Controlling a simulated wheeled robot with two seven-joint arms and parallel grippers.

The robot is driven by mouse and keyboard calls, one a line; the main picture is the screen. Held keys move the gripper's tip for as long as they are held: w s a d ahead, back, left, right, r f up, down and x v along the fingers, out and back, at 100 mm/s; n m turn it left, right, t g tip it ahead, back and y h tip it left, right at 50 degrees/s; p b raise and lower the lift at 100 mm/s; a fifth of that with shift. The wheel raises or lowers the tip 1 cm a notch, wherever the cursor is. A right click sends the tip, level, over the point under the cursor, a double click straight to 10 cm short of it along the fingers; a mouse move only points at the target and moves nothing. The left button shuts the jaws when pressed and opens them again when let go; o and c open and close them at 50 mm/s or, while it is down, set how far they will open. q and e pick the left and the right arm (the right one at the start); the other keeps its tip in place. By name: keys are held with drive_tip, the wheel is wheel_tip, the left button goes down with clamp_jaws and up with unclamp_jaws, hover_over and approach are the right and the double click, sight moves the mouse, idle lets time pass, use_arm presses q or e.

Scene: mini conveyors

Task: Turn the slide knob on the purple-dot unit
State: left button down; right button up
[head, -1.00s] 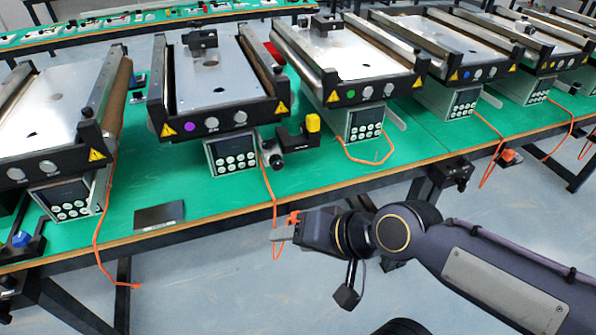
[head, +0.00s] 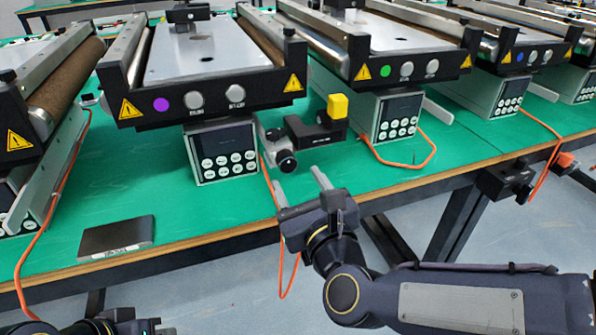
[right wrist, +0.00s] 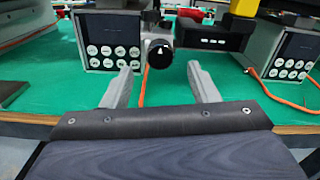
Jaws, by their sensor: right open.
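The purple-dot unit (head: 190,110) is a mini conveyor with a purple dot on its black front rail and a grey control box below. A black round slide knob (head: 286,162) with a white mark sticks out beside this box. The knob also shows in the right wrist view (right wrist: 160,54), with its mark near the top. My right gripper (head: 300,183) is open and empty in front of the knob. In the right wrist view its fingers (right wrist: 160,80) point at the knob, one on each side of it, apart from it. Part of my left arm's end (head: 120,323) shows at the bottom left; its jaws are unclear.
A yellow block (head: 337,106) on a black bracket stands right of the knob. An orange cable (head: 268,185) hangs down near my right gripper. A dark flat plate (head: 116,238) lies on the green table. The green-dot unit (head: 400,75) stands to the right.

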sight(288, 166)
drive_tip(key=x, duration=0.4)
drive_tip(key=shift+w+a, duration=0.1)
drive_tip(key=shift+w, duration=0.3)
drive_tip(key=shift+c, duration=0.2)
drive_tip(key=c, duration=0.9)
drive_tip(key=shift+n+b, duration=0.3)
